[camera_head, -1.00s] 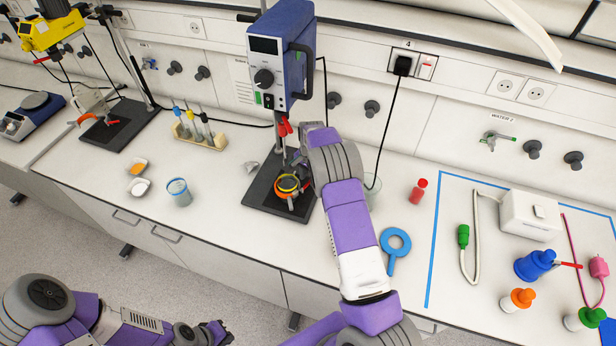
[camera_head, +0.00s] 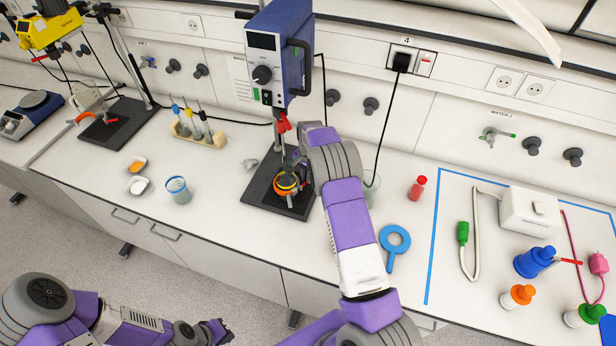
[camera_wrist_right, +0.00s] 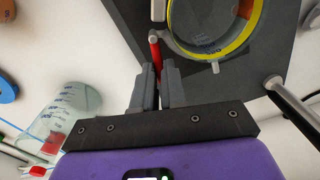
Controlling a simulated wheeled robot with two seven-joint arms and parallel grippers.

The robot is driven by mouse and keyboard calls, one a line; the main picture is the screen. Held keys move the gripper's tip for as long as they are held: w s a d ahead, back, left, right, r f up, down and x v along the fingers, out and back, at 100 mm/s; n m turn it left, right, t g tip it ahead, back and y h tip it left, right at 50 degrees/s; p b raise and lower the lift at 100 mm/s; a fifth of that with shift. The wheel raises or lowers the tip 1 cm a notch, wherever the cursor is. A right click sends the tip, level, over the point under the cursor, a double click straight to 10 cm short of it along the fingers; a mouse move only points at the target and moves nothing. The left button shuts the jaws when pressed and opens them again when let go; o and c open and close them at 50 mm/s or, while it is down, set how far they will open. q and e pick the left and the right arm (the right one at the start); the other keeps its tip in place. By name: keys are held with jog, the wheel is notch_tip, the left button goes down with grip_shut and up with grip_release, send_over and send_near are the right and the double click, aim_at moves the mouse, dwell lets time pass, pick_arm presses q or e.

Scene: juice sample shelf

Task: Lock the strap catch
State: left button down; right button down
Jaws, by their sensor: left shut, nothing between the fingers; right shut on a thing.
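A round vessel with a yellow ring (camera_head: 287,182) stands on the dark base plate of the blue overhead unit. In the right wrist view the yellow ring (camera_wrist_right: 225,52) and its clear vessel are at the top. A red catch lever (camera_wrist_right: 155,48) with a pale round end lies beside the ring. My right gripper (camera_wrist_right: 159,72) is shut on this red lever, its fingertips close to the ring. In the head view my right gripper (camera_head: 294,164) is partly hidden by its own wrist. My left gripper (camera_head: 222,333) is shut and empty at the lower left, away from the bench.
The blue overhead unit (camera_head: 276,55) and its metal rod stand right behind my right gripper. A clear beaker (camera_wrist_right: 68,112) stands close beside it. A blue magnifier-shaped ring (camera_head: 394,241) and a red bottle (camera_head: 417,189) lie to the right.

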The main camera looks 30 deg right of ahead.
jog(key=shift+w+a+n+b, duration=0.15)
jog(key=shift+w+n+b, duration=0.15)
jog(key=shift+n+b, duration=0.45)
jog(key=c, duration=1.2)
grip_release()
jog(key=shift+r, duration=0.1)
jog(key=shift+a+p, duration=0.1)
jog(key=shift+p, duration=0.2)
